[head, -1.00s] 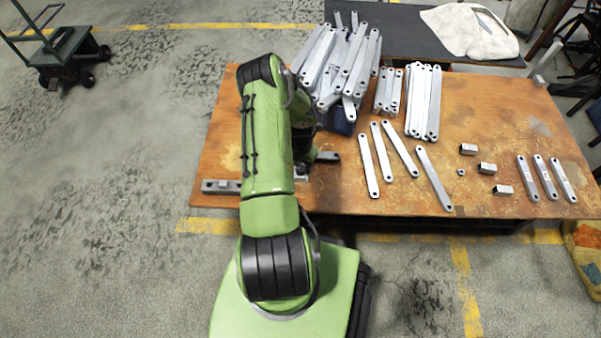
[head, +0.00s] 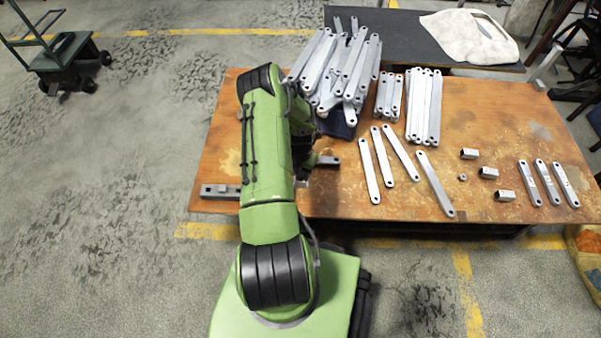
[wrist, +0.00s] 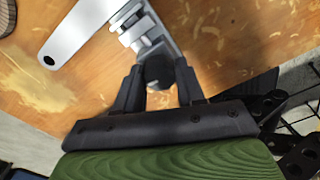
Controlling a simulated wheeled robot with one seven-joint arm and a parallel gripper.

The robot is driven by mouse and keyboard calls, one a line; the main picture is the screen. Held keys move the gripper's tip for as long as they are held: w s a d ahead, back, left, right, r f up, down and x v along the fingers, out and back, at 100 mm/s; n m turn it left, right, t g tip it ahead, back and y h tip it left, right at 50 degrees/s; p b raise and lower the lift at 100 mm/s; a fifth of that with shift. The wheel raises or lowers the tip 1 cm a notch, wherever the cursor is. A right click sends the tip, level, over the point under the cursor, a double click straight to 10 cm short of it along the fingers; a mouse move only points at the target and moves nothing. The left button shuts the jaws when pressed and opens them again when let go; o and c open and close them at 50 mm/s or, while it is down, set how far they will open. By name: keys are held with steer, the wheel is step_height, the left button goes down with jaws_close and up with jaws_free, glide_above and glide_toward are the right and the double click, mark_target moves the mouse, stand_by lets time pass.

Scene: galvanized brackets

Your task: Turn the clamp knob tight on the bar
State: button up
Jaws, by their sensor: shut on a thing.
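In the wrist view my gripper (wrist: 160,86) has its two dark fingers closed around a round black knob (wrist: 159,70). The knob sits at the near end of a grey metal clamp (wrist: 146,30), which stands over the wooden bench. A flat light-grey bar (wrist: 78,33) with a dark hole at its end lies beside the clamp, to its left; I cannot tell whether the clamp touches it. In the head view my green arm covers the gripper and knob. A grey bar end (head: 327,160) shows just right of the arm.
The wooden bench (head: 480,110) carries a heap of bars (head: 340,65) at the back, with several loose bars (head: 434,183) right of my arm. Small blocks (head: 488,173) lie farther right. A grey rail (head: 220,191) lies at the front left edge.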

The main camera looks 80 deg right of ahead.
steer(key=m+b, duration=0.1)
steer(key=m, duration=0.2)
steer(key=shift+f, duration=0.15)
steer(key=m, duration=0.6)
steer(key=shift+r, duration=0.2)
steer(key=m, duration=0.4)
steer(key=shift+m, duration=0.3)
steer(key=m, duration=0.4)
steer(key=o, duration=1)
steer(key=shift+c, duration=0.2)
